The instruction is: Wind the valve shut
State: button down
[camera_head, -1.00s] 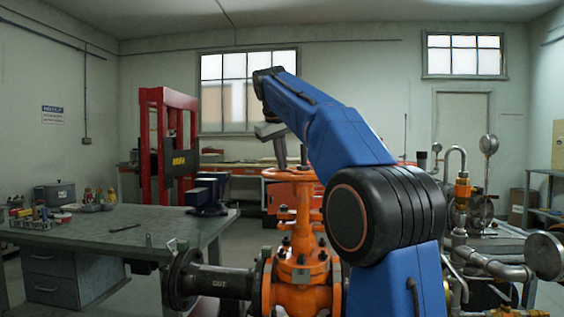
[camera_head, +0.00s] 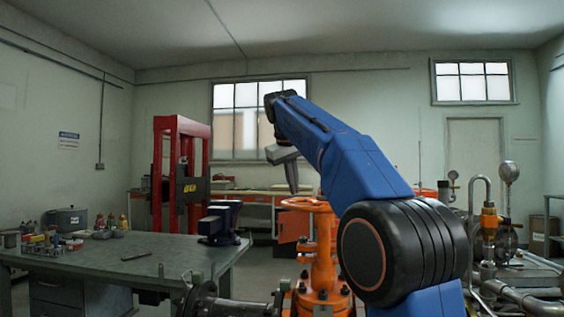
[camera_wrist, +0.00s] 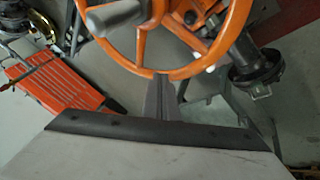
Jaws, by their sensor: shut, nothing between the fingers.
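The valve's orange handwheel (camera_head: 308,205) sits on top of the orange gate valve (camera_head: 322,272), whose lower part is cut off by the picture's bottom edge. In the wrist view the handwheel (camera_wrist: 228,42) fills the top, with its rim, spokes and grey stem end (camera_wrist: 117,15) showing. My gripper (camera_wrist: 160,82) is shut and empty, its fingertips at the near edge of the rim. I cannot tell whether they touch it. In the head view my gripper (camera_head: 293,185) points down just above the handwheel's far left side.
A grey workbench (camera_head: 100,262) with a dark vise (camera_head: 220,222) and small parts stands left. A red press frame (camera_head: 160,175) is behind it. Pipes and gauges (camera_head: 490,220) crowd the right. A dark flanged pipe (camera_head: 205,300) runs left from the valve.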

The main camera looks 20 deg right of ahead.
jog(key=v, duration=0.9)
jog(key=shift+r, duration=0.3)
jog(key=shift+a, duration=0.15)
